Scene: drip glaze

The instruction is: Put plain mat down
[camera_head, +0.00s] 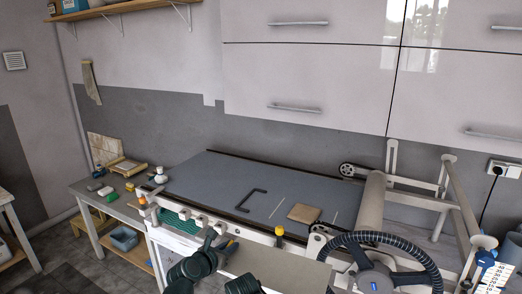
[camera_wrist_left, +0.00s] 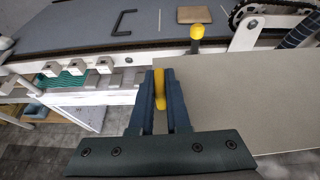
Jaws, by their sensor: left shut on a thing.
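The plain mat (camera_head: 275,266) is a flat beige-grey sheet at the front, beside the near rail of the press. It also shows in the left wrist view (camera_wrist_left: 245,105), reaching to the right. My left gripper (camera_head: 222,244) is at the mat's left end. In the left wrist view its jaws (camera_wrist_left: 160,88) are shut on a yellow piece (camera_wrist_left: 160,100) at the mat's left edge, apparently a tab of the mat. Whether the mat rests on anything beneath is hidden.
The grey press bed (camera_head: 225,181) lies behind, with a black bracket (camera_head: 243,208) and a brown tile (camera_head: 304,213) on it. A yellow knob (camera_head: 279,231) stands on the near rail. A roller (camera_head: 370,202) and dark handwheel (camera_head: 385,265) are right. A side table (camera_head: 124,212) stands left.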

